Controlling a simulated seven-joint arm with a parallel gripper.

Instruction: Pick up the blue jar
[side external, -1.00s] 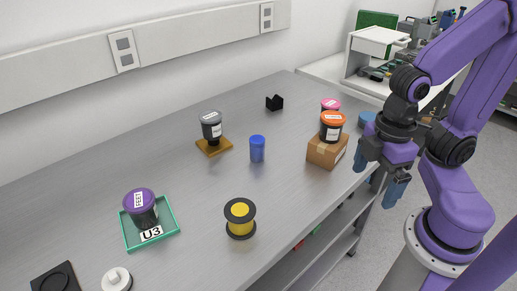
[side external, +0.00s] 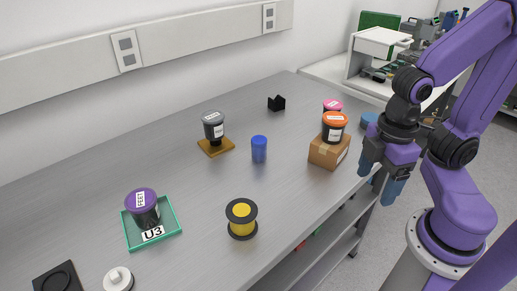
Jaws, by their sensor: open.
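A small blue cylinder (side external: 259,149) stands upright near the middle of the grey table. A second blue round thing (side external: 368,121), perhaps a jar lid, shows at the table's right side and is partly hidden by my arm. I cannot tell from its visible part whether it is a jar. My gripper (side external: 380,178) is open and empty, fingers pointing down, at the table's right edge. It is well to the right of the blue cylinder and in front of the second blue thing, touching neither.
An orange-lidded jar (side external: 334,127) stands on a cardboard box (side external: 323,154) left of my gripper, a pink-lidded jar (side external: 333,105) behind. A grey-lidded jar (side external: 213,127) sits on a brown base, a purple-lidded jar (side external: 142,207) in a green tray (side external: 175,227). A yellow spool (side external: 241,219) stands in front.

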